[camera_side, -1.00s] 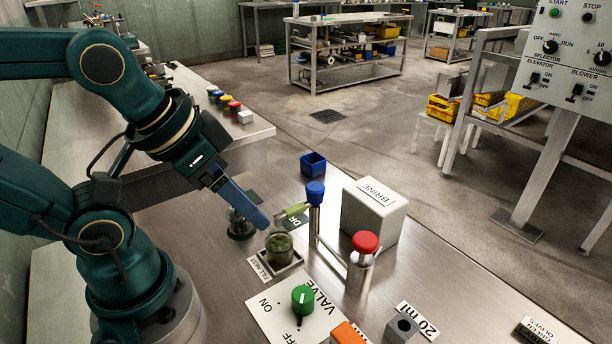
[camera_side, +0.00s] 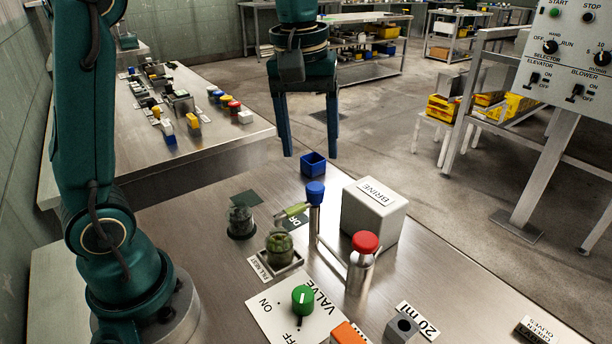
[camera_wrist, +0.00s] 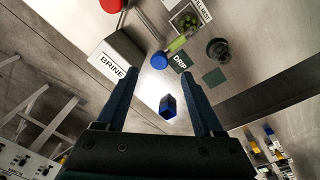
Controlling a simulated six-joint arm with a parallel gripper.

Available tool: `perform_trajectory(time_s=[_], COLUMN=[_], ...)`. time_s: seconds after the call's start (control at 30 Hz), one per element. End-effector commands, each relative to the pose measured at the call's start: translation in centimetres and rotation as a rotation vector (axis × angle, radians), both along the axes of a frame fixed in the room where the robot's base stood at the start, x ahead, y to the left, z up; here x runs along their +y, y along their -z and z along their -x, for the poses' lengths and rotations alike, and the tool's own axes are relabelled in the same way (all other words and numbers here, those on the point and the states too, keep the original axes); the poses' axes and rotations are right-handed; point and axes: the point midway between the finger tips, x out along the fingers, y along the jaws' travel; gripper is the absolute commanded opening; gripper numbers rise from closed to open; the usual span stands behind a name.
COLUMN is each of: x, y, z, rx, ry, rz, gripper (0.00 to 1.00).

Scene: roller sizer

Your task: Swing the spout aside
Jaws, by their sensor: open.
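The spout is a pale green tube (camera_side: 292,210) on a metal post with a blue cap (camera_side: 315,192). In the side view it points left, its tip close to the jar of olives (camera_side: 279,247) on the fill rest. In the wrist view the spout (camera_wrist: 178,44) and blue cap (camera_wrist: 159,61) show beyond my fingers, with the jar (camera_wrist: 188,20) near the tip.
A grey BRINE box (camera_side: 374,222) stands right of the post, with a red-capped post (camera_side: 363,250) in front. Another jar (camera_side: 241,221) stands left of the spout. The VALVE panel (camera_side: 262,309) with a green knob lies in front. A dark DRIP mat (camera_wrist: 182,63) lies beside the spout.

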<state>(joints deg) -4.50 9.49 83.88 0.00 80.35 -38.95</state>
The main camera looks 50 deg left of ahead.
Motion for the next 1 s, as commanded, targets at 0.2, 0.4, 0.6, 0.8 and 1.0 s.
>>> perform_trajectory(time_s=[0.2, 0.4, 0.6, 0.8, 1.0], x=[0.7, 0.9, 0.8, 0.8, 0.8], y=[2.9, 4.6, 6.9, 8.6, 8.8], z=[-2.0, -1.9, -1.9, -1.9, -1.9], rx=[0.084, 0.115, 0.115, 0.112, 0.109], ry=[-0.025, -0.029, -0.028, -0.027, -0.027], rz=[0.008, 0.011, 0.011, 0.010, 0.010], gripper=[0.69, 0.69, 0.69, 0.69, 0.69])
